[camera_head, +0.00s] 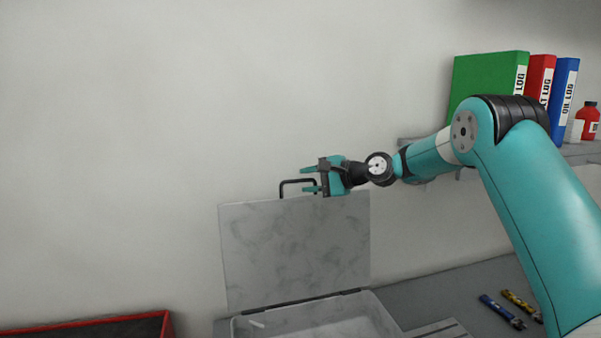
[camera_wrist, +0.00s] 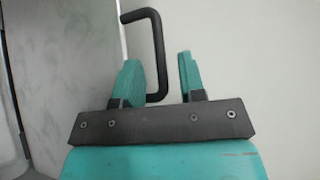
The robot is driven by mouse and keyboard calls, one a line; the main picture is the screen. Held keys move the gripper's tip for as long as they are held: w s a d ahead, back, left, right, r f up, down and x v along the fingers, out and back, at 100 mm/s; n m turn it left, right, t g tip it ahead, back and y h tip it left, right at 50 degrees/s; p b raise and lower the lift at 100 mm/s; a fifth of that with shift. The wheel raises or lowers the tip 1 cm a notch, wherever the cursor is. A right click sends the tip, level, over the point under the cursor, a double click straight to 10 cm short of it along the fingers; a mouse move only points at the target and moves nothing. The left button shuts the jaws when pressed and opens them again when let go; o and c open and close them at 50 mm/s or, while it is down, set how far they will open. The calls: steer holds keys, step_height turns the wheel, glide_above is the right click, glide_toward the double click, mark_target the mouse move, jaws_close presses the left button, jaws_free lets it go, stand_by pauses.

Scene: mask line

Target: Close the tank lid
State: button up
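The tank lid (camera_head: 294,248) stands upright, open, in the head view, hinged along the back edge of the pale tank (camera_head: 383,318). A black bar handle (camera_head: 284,187) sits at the lid's top edge. My gripper (camera_head: 307,179) is at the top of the lid by the handle, its fingers pointing left and spread apart. In the wrist view, the black handle (camera_wrist: 158,50) reaches down between the two teal fingers of my gripper (camera_wrist: 160,75), with a gap on the right side. The lid's grey face (camera_wrist: 65,80) fills the left of that view.
A shelf at the right holds green (camera_head: 485,85), red (camera_head: 540,80) and blue (camera_head: 564,100) binders and a red bottle (camera_head: 588,120). Two small tools (camera_head: 502,311) lie on the grey counter (camera_head: 480,280). A red-rimmed dark tray (camera_head: 90,322) is at lower left.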

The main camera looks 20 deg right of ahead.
mark_target(303, 181)
steer(key=shift+p+x, duration=0.4)
steer(key=shift+x, duration=1.1)
steer(key=shift+c, duration=0.5)
jaws_close()
